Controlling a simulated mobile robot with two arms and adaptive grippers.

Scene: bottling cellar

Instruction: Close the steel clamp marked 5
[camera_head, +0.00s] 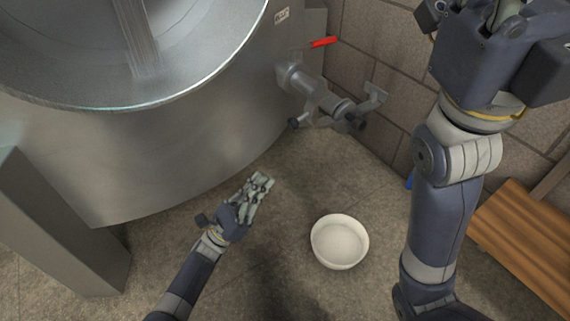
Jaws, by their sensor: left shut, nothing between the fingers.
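A steel pipe outlet (310,92) sticks out of the side of the big steel tank. Metal clamp hardware (345,110) with dark knobs and a bent lever sits at its outer end. I cannot read a 5 on it, nor tell whether it is open or closed. My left gripper (262,181) is shut and empty, below and to the left of the clamp, apart from it. My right gripper (497,25) is large at the upper right, to the right of the clamp. Its fingers are partly cut off by the top edge, so its opening is unclear.
The steel tank (190,150) fills the upper left, with a red handle (323,42) and a small unreadable label (282,15). A white bowl (340,242) stands on the floor. A block wall (385,50) is behind the outlet. A wooden slatted piece (525,245) is at the right.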

